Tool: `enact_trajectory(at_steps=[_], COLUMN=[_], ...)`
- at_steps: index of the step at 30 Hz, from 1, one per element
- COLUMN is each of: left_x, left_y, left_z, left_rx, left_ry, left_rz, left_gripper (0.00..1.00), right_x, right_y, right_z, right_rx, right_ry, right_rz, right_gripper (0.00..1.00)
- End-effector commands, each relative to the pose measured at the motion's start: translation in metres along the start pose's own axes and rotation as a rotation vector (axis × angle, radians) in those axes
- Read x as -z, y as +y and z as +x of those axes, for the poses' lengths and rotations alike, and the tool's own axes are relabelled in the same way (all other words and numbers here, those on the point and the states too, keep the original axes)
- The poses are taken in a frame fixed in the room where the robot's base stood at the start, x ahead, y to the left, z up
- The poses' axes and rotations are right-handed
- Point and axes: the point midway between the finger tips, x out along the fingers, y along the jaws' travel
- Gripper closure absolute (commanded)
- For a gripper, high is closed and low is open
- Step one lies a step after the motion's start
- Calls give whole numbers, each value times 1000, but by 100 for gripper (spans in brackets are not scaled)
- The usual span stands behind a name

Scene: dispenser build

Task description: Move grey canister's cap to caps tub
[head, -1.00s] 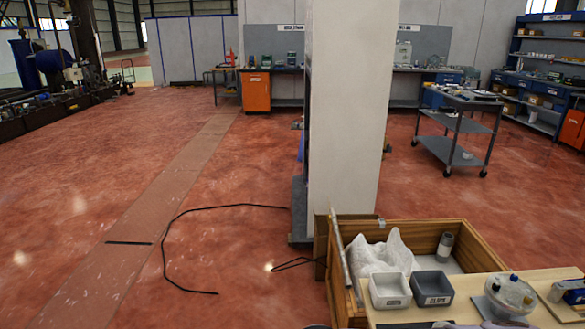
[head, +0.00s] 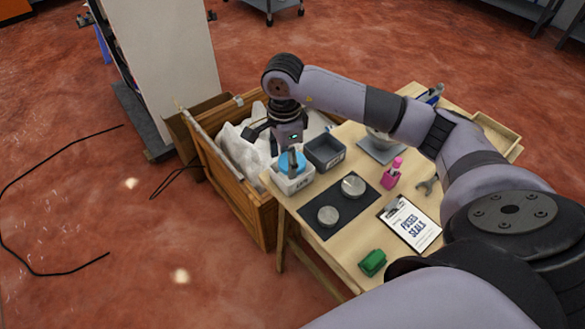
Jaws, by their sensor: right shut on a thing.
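A round blue cap (head: 290,168) shows at the opening of the white caps tub (head: 291,186), at the table's back left corner. My right gripper (head: 290,160) is over that tub, with a dark finger at the blue cap. It is shut on the cap; the far finger contact is partly hidden. I cannot tell whether the cap touches the tub. The grey canister is not clearly visible now; my right arm and gripper cover part of the crate where it stood. My left gripper is out of view.
The dark clips tub (head: 325,153) stands beside the caps tub. The wooden crate (head: 232,180) with white wrapping (head: 238,143) is behind the table. A black mat (head: 338,204) with two metal discs, a pink bottle (head: 392,174), a clipboard (head: 410,222) and a green object (head: 372,262) occupy the tabletop.

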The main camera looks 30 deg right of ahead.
Motion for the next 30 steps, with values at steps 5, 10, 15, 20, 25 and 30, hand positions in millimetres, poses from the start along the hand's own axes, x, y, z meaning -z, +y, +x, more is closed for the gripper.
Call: enact_trajectory(at_steps=[5,10,15,20,25,30], left_x=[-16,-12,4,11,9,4], left_y=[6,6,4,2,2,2], left_z=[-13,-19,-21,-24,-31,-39], left_rx=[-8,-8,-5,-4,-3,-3], left_ry=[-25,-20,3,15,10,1], left_rz=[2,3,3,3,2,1], left_gripper=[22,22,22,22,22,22], right_x=[16,27,34,36,36,36], right_y=[-35,-55,-64,-66,-65,-65], right_z=[-58,-101,-126,-125,-87,-40], right_rx=[5,2,1,-2,-5,-5], right_ry=[-3,-3,-1,3,7,7], right_rz=[542,964,1216,1298,1304,1302], right_gripper=[78,78,78,78,78,78])
